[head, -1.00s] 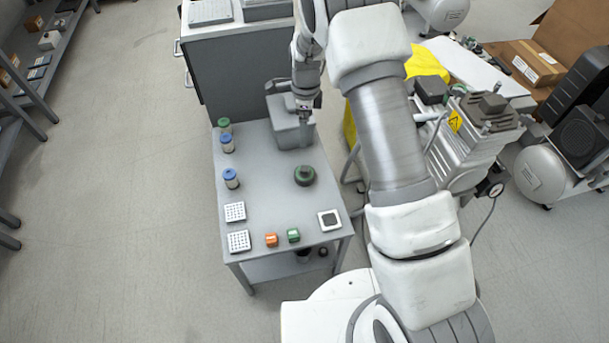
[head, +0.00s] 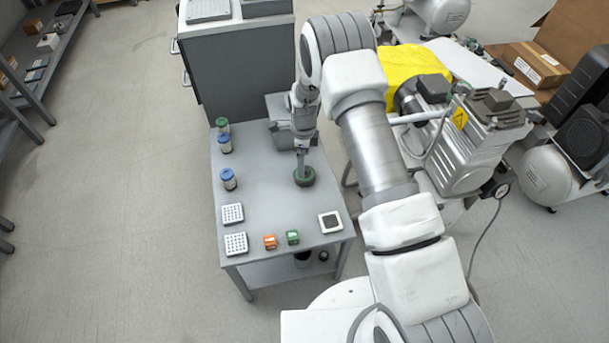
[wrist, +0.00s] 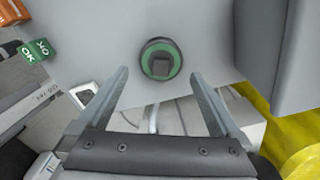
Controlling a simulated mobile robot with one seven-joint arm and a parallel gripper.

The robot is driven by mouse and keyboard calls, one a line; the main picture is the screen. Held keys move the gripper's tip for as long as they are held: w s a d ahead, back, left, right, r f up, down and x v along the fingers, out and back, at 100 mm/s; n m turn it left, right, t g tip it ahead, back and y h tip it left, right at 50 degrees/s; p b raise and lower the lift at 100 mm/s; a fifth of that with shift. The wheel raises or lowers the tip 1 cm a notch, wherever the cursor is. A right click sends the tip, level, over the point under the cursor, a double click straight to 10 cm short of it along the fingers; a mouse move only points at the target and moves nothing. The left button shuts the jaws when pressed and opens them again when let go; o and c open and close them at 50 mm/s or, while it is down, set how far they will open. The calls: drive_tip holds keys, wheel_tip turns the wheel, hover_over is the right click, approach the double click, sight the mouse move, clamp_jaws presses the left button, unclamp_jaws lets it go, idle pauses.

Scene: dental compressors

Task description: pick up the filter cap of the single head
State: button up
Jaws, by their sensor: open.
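A round dark cap with a green ring and a square dark knob, which looks like the filter cap (wrist: 161,47), sits on the grey table. In the head view the cap (head: 305,180) is partly hidden by my gripper (head: 301,170), which points down over it. In the wrist view my gripper (wrist: 160,75) is open and empty. The cap lies between the lines of the two fingers, a little past their tips. I cannot tell the height left between the fingertips and the cap.
A grey container (head: 281,108) stands behind the cap. Several lidded jars (head: 229,179) line the table's left side. An orange block (head: 270,242), a green block (head: 292,237) and a white square tray (head: 330,222) are near the front. A compressor (head: 470,150) stands to the right.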

sight(310, 178)
wheel_tip(310, 178, down, 5)
drive_tip(key=shift+d+f+b, duration=0.1)
drive_tip(key=shift+d+b, duration=0.05)
drive_tip(key=shift+b, duration=0.8)
drive_tip(key=c, duration=1.1)
